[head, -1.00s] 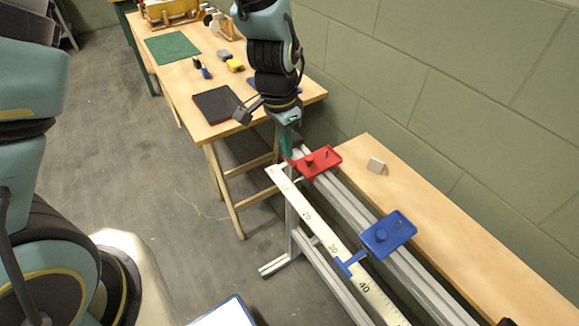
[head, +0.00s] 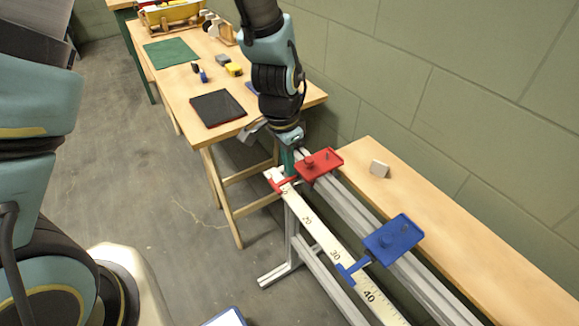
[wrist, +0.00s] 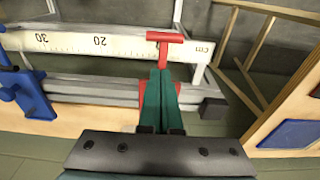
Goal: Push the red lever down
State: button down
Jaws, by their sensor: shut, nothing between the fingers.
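The red lever (head: 284,184) has a T-shaped end lying over the white ruler (head: 306,219) near its low-number end. It reaches out from the red carriage (head: 321,163) on the rail. In the wrist view the red lever's crossbar (wrist: 165,37) lies across the ruler's upper edge, with its stem pointing toward my fingers. My gripper (wrist: 160,72) is shut and empty, its green fingertips at the lower end of the stem. Whether they touch it I cannot tell. In the head view my gripper (head: 288,167) is just left of the red carriage, pointing down.
A blue carriage (head: 393,239) with its own lever (head: 350,268) sits further along the metal rail (head: 355,205). A wooden bench (head: 440,215) runs behind, along the block wall. A wooden table (head: 225,78) with several items stands behind at left. The floor at left is open.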

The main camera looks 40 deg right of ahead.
aim_at(276, 185)
jog(key=shift+a+r, duration=0.25)
jog(key=shift+r, duration=0.15)
jog(key=shift+w+a+r+p, duration=0.1)
jog(key=shift+a+r+p, duration=0.15)
jog(key=shift+a, duration=0.55)
jog(key=shift+w+a+r+p, duration=0.15)
jog(key=shift+a+r, duration=0.2)
jog(key=shift+a, duration=0.4)
jog(key=shift+s, duration=0.1)
notch_tip(276, 185, up, 11)
jog(key=a+b, duration=0.1)
jog(key=shift+f, duration=0.15)
jog(key=w+a+n, duration=0.4)
jog(key=a+n, duration=0.2)
jog(key=a, duration=0.4)
jog(key=w+a+n+t, duration=0.1)
jog(key=w+a+n, duration=0.3)
jog(key=a, duration=0.7)
jog(key=w+a+n+y, duration=0.1)
jog(key=w+a+n, duration=0.3)
jog(key=a+n, duration=0.3)
jog(key=a, duration=0.3)
jog(key=shift+w+a+r+n+t, duration=0.3)
jog(key=shift+w+a+r+t, duration=0.05)
jog(key=shift+w+a+t, duration=0.05)
